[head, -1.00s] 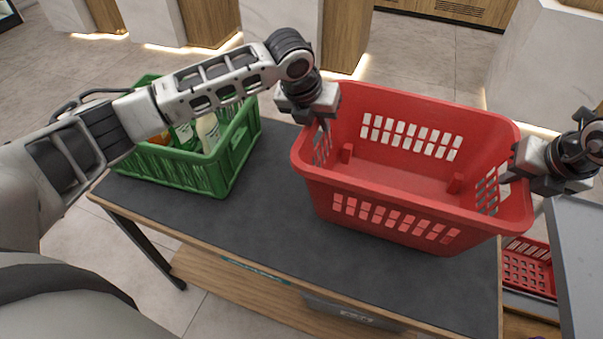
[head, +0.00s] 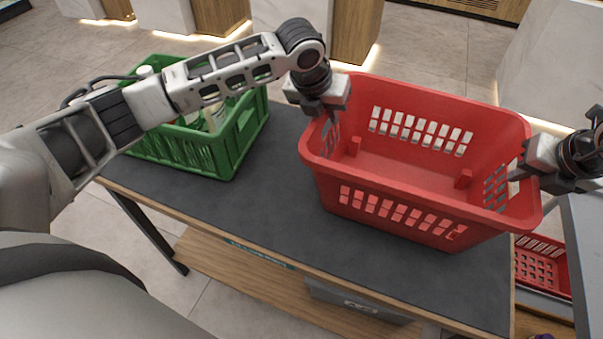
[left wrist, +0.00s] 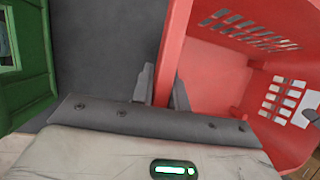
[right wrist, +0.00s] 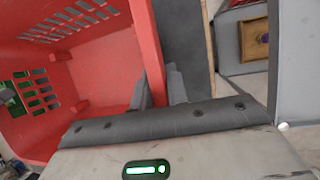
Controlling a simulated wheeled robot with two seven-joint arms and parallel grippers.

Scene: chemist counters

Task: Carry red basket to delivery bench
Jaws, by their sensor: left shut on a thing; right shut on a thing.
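The red basket (head: 395,190) is large, empty and open at the top, over the right part of a dark-topped bench (head: 255,215). Whether it touches the bench top I cannot tell. My left gripper (head: 328,112) is shut on its left end rim; the red wall also runs between the fingers in the left wrist view (left wrist: 165,85). My right gripper (head: 520,175) is shut on its right end rim, and the right wrist view (right wrist: 160,85) shows the wall between the fingers.
A green crate (head: 225,150) with bottles stands on the bench's left part, partly behind my left arm. A smaller red basket (head: 540,265) sits low at the right. A grey surface (head: 585,230) lies close on the right. White and wood counters stand behind, with open floor between.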

